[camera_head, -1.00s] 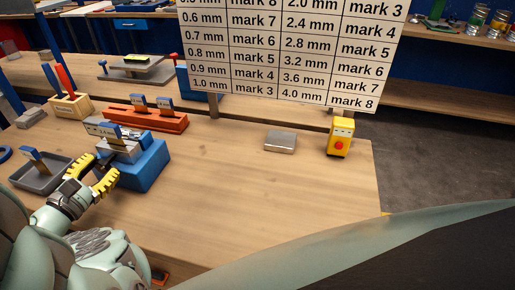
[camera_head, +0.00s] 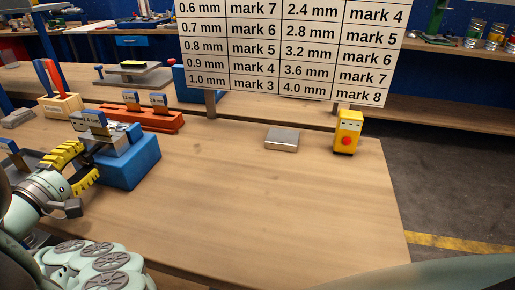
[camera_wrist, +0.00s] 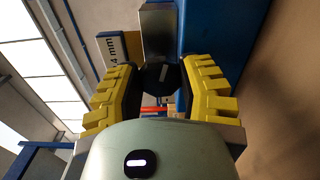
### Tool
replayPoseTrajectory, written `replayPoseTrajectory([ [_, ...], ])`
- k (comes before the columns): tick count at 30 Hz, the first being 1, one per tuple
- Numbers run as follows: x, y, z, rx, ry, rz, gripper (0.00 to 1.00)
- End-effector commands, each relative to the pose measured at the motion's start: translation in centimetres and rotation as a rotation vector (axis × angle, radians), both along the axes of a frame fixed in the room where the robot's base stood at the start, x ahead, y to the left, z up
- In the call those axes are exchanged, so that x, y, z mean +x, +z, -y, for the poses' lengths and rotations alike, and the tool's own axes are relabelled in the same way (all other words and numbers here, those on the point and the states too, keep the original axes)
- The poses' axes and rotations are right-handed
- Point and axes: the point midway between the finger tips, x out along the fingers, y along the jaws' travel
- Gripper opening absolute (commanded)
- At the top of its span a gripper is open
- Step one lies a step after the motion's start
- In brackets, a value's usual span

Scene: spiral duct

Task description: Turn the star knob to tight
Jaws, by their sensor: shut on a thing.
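The black star knob (camera_wrist: 161,82) sits between my yellow fingers in the wrist view, with a pale mark on its face. My gripper (camera_wrist: 160,76) is shut on it. In the head view my gripper (camera_head: 84,165) is at the left side of the blue block fixture (camera_head: 132,167), and the knob cannot be made out there. The fixture has a grey metal top part. A label plate (camera_head: 88,120) above it appears to read 2.4 mm; the wrist view shows part of this label (camera_wrist: 112,47), sideways. The knob's lower side is hidden by my gripper.
A chart board (camera_head: 290,50) stands behind the bench. An orange rack (camera_head: 145,118) with label plates is behind the fixture. A metal block (camera_head: 282,139) and a yellow device with a red button (camera_head: 347,133) are at the right. The bench's front middle (camera_head: 250,210) is clear.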

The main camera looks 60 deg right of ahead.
Motion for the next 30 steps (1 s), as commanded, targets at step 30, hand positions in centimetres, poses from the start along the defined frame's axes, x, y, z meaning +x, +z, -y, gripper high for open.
replayPoseTrajectory([
  [30, -0.02, -0.44, 0.21, 0.263, -0.007, 0.721, 0.04],
])
